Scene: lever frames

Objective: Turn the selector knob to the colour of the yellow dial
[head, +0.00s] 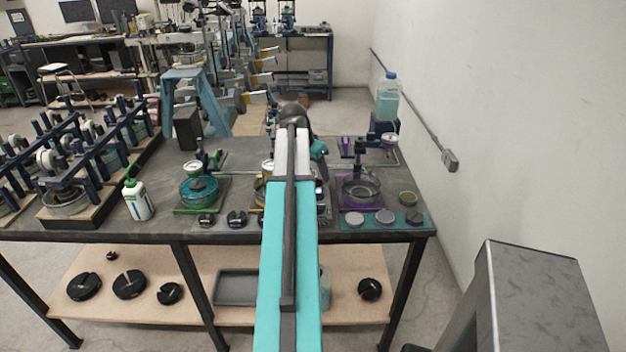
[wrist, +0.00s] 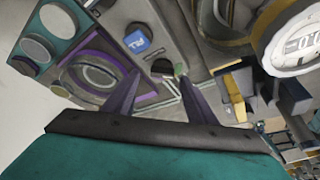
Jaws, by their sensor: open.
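My gripper (wrist: 160,76) is open in the wrist view, its two dark fingers apart with nothing seen held between them. Just beyond the fingertips is a small dark piece (wrist: 161,66), with a green spot near the right fingertip. It may be the selector knob, but I cannot tell its setting. A large white round dial (wrist: 293,40) with a yellowish rim fills the upper right; its reading is cut off. In the head view, a white dial (head: 268,166) shows left of my teal arm, at the middle station with yellow parts. My arm hides most of that station and the gripper.
A green station (head: 200,207) stands left of my arm, a purple station (head: 361,190) right. A blue block (wrist: 137,38) is near the fingers. A white bottle (head: 137,198) stands on the dark table (head: 100,222). Wall at right; a grey box (head: 535,300) at front right.

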